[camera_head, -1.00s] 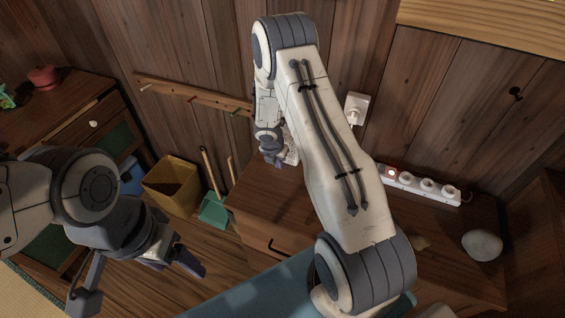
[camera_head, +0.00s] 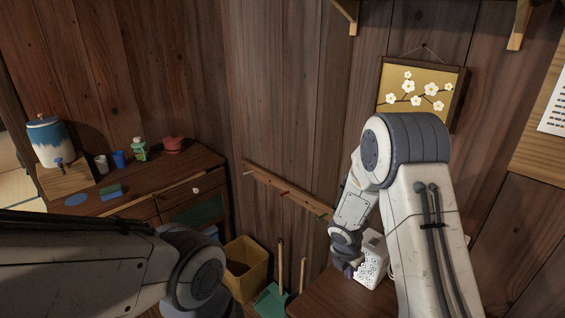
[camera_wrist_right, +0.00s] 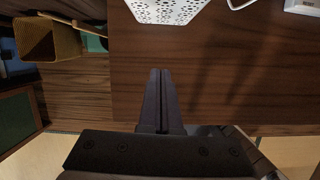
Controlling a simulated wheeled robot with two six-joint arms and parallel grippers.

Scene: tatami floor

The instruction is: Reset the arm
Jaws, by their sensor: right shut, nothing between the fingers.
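My right arm is bent in the head view, its forearm hanging down above the wooden cabinet (camera_head: 330,295). My right gripper (camera_head: 347,268) is beside a white perforated box (camera_head: 373,258), at its left. In the right wrist view the two dark fingers (camera_wrist_right: 161,72) lie together, shut and empty, over the brown cabinet top. The box (camera_wrist_right: 166,10) is ahead of the fingertips, apart from them in that picture. My left arm (camera_head: 90,270) reaches in from the left edge. Its gripper is out of the picture.
A yellow bin (camera_head: 246,272) and a teal dustpan (camera_head: 271,301) stand left of the cabinet. A peg rail (camera_head: 285,190) runs along the wall. A dresser at the left holds a blue-white dispenser (camera_head: 47,143) and a red pot (camera_head: 173,144). A framed flower picture (camera_head: 420,80) hangs behind my right arm.

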